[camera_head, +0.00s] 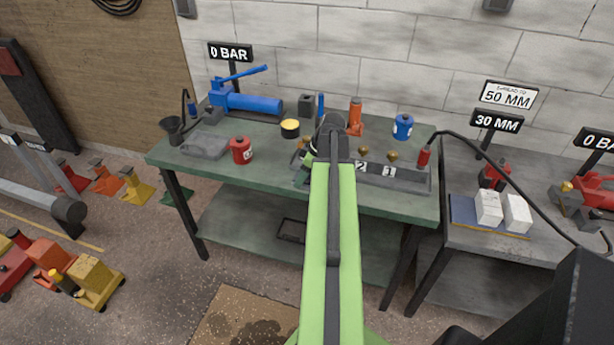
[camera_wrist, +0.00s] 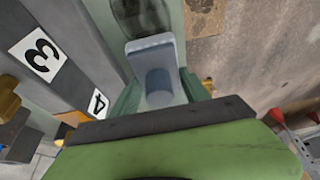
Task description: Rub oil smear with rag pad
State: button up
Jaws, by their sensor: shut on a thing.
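In the wrist view my gripper (camera_wrist: 158,92) is shut on the rag pad (camera_wrist: 152,47), a pale grey-blue block with a darker round grip between the jaws. A dark, glossy oval patch, which looks like the oil smear (camera_wrist: 146,14), lies on the green bench just beyond the pad's far edge. The pad's edge is beside the smear; I cannot tell whether it overlaps it or touches the bench. In the head view my gripper (camera_head: 304,172) is low over the bench's front edge, largely behind my arm. The pad and smear are hidden there.
A grey numbered tray (camera_head: 405,180) stands right of my gripper; its labels also show in the wrist view. A red can (camera_head: 241,151) and a yellow-topped tin (camera_head: 290,128) stand to the left. The green bench (camera_head: 205,173) ends close to my gripper.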

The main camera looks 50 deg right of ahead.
jog(key=shift+f, duration=0.2)
jog(key=shift+s+r, duration=0.1)
jog(key=shift+s+d, duration=0.35)
jog(key=shift+s, duration=0.55)
jog(key=shift+s+d, duration=0.35)
jog(key=shift+s, duration=0.5)
jog(key=shift+s+d, duration=0.25)
jog(key=shift+s, duration=0.35)
jog(key=shift+s+d, duration=0.25)
jog(key=shift+s, duration=0.4)
jog(key=shift+s+d, duration=0.25)
jog(key=shift+s, duration=0.35)
jog(key=shift+s+d, duration=0.4)
jog(key=shift+s, duration=0.45)
jog(key=shift+s+d, duration=0.35)
jog(key=shift+s, duration=0.5)
notch_tip(320, 180, up, 6)
jog(key=p, duration=0.6)
jog(key=shift+w, duration=0.1)
